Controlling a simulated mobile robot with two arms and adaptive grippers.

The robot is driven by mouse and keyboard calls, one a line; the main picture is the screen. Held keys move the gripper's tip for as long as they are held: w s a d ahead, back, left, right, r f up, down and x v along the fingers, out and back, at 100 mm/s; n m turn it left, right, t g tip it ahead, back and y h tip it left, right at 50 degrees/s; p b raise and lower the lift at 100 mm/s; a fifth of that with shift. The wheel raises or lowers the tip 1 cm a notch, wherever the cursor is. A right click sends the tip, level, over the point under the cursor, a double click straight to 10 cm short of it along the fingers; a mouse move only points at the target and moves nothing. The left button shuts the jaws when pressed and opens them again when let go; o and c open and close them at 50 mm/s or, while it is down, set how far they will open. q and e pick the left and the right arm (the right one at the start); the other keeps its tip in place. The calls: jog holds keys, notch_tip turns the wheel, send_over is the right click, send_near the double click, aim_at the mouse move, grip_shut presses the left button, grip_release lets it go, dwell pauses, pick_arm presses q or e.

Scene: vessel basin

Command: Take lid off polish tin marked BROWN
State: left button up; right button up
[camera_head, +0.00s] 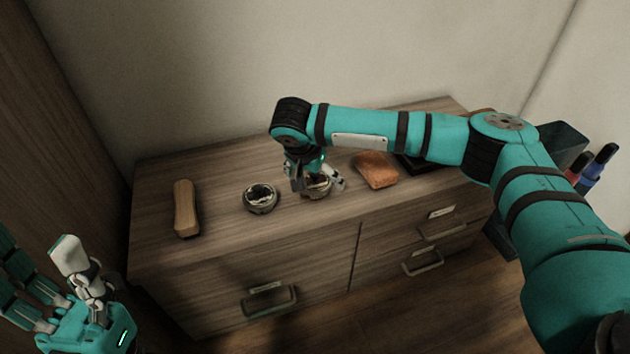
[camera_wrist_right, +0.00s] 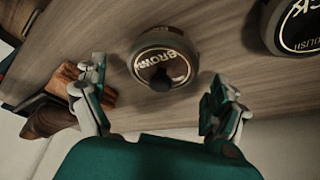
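The tin marked BROWN (camera_wrist_right: 148,45) sits on the wooden dresser top, its lid on with a dark knob in the middle of the label. In the head view the tin (camera_head: 318,190) is partly hidden by my right gripper (camera_head: 320,182). In the right wrist view my right gripper (camera_wrist_right: 157,92) is open, one finger on each side of the tin, with gaps showing between fingers and tin. My left gripper (camera_head: 45,262) is at the lower left, away from the dresser, empty with its fingers apart.
A second tin (camera_head: 260,199), its label ending in CK, stands left of the BROWN tin; it also shows in the right wrist view (camera_wrist_right: 300,25). A wooden brush (camera_head: 186,208) lies farther left. An orange-brown block (camera_head: 376,170) and a black item (camera_head: 412,164) lie to the right.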

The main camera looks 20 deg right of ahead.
jog(key=c, duration=0.7)
jog(key=shift+r, duration=0.1)
jog(key=shift+c, duration=0.2)
